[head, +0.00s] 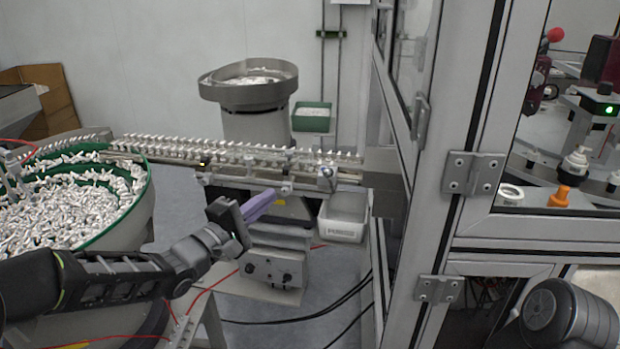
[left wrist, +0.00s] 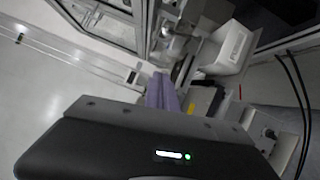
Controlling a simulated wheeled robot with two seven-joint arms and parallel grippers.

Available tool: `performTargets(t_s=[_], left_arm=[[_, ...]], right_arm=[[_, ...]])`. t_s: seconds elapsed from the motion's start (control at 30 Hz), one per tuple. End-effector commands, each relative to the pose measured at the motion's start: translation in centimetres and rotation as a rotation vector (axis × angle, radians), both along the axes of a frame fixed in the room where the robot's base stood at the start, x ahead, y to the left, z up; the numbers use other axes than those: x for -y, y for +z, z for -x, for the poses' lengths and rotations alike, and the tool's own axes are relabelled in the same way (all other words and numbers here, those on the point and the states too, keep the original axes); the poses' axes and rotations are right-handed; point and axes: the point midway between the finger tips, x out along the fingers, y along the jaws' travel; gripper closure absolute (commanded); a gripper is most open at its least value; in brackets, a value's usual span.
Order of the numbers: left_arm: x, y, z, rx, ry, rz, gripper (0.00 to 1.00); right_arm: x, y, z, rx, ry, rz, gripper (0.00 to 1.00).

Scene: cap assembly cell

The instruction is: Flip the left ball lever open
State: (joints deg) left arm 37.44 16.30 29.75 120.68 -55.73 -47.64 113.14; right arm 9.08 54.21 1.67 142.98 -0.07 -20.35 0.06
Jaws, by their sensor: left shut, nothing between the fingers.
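My left gripper (head: 268,197) reaches in from the left with its lavender fingers together and nothing between them. Its tips are just below the feed rail (head: 240,180), near small metal fittings (head: 286,187) on the rail's front side. I cannot tell which fitting is the left ball lever, nor whether it is open. In the left wrist view the shut fingers (left wrist: 162,92) point toward the rail parts, and the dark gripper body hides the lower part of the picture. My right gripper is out of view.
A white bin (head: 343,232) hangs right of the fingers, beside the machine's metal frame (head: 470,130). A green-rimmed bowl of white parts (head: 150,185) stands left. A control box with knobs (head: 272,269) sits below. Cables run along the floor.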

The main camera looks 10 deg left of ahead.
Motion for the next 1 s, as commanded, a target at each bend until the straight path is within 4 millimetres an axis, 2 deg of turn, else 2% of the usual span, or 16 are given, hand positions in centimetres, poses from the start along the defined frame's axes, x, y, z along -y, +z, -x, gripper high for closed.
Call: performTargets(t_s=[0.3,0.47,0.67,1.0], left_arm=[[0.0,-0.1,-0.1,-0.002,0.001,0.001,1.00],[0.4,0.1,-0.8,-0.002,0.001,0.003,1.00],[1.9,0.4,-3.1,-0.002,-0.001,0.003,1.00],[5.4,0.9,-8.9,-0.002,-0.001,0.002,1.00]], right_arm=[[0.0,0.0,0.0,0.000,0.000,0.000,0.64],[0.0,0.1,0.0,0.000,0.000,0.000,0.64],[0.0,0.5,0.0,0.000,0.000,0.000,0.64],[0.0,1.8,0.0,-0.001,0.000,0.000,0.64]])
